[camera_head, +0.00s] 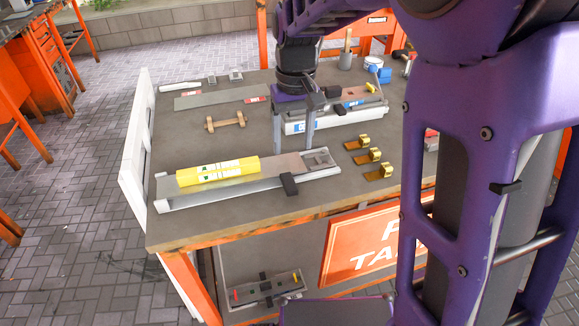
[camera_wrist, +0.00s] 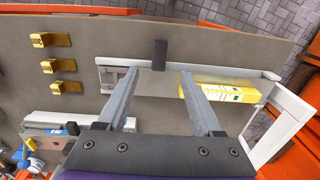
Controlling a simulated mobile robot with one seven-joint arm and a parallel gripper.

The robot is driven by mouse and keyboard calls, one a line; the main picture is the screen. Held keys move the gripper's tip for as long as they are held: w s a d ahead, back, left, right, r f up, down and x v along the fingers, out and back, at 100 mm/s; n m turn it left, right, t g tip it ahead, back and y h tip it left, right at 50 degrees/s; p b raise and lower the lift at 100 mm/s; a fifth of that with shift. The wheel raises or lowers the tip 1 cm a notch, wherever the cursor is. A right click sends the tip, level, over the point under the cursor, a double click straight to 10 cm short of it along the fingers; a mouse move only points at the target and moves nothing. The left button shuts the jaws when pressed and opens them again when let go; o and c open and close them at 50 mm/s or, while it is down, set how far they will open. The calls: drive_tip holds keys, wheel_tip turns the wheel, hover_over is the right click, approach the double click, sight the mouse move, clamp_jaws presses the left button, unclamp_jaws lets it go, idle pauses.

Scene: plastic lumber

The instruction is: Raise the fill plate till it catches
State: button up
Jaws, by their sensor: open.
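A long grey plate (camera_head: 278,166), which looks like the fill plate, lies nearly flat along a pale rail unit (camera_head: 240,192) at the table's front. A black tab (camera_head: 289,184) stands at its front edge. A yellow labelled block (camera_head: 218,172) rests on its left part. My gripper (camera_head: 294,150) points down with its fingers apart, empty, appearing above and behind the plate. In the wrist view the plate (camera_wrist: 155,85) shows between my open gripper's fingers (camera_wrist: 159,74), and the black tab (camera_wrist: 160,54) sits just beyond the fingertips. I see no contact. The plate's hinge or catch cannot be made out.
A second rail unit (camera_head: 335,117) stands behind my gripper. Several brass clips (camera_head: 368,157) lie to the right. A wooden piece (camera_head: 225,122) and a grey strip (camera_head: 222,98) lie behind. A white frame (camera_head: 138,140) stands at the table's left edge.

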sight(291, 185)
wheel_tip(291, 185, down, 12)
drive_tip(key=shift+a+f+b, duration=0.15)
drive_tip(key=shift+b, duration=0.65)
clamp_jaws()
idle(0.9)
